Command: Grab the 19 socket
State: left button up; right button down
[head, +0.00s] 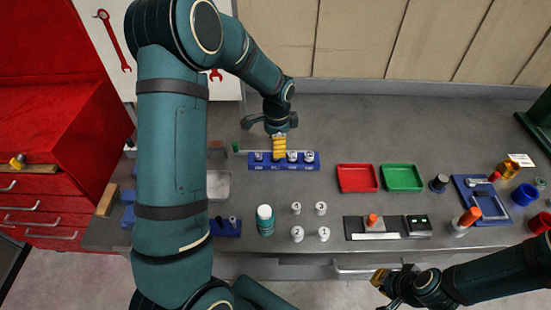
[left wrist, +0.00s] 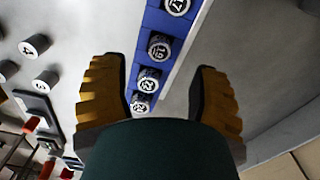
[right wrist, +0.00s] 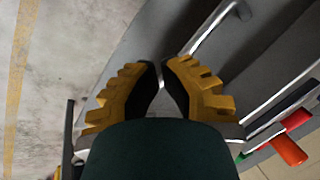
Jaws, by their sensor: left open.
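The blue socket rack (head: 318,167) lies on the grey bench, with dark marked sockets standing in a row. In the left wrist view the 19 socket (left wrist: 159,46) stands in the rack (left wrist: 168,25), second from the top, between the 17 socket (left wrist: 177,5) and another socket (left wrist: 148,79). My left gripper (head: 279,152) points down over the rack and hides the 19 socket in the head view. Its fingers (left wrist: 155,70) are open on either side of the row, with nothing held. My right gripper (head: 380,279) is at the bench's front edge, its fingertips (right wrist: 161,64) together and empty.
A red tray (head: 357,178) and a green tray (head: 402,178) lie right of the rack. Several light cylinders (head: 297,233) and a green-and-white bottle (head: 265,218) stand in front. A blue fixture (head: 480,205) is further right. Bare bench lies behind the trays.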

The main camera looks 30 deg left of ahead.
pick_arm(q)
jog(key=f, duration=0.5)
jog(key=shift+s+a+f, duration=0.15)
jog(key=shift+s, duration=0.05)
grip_shut()
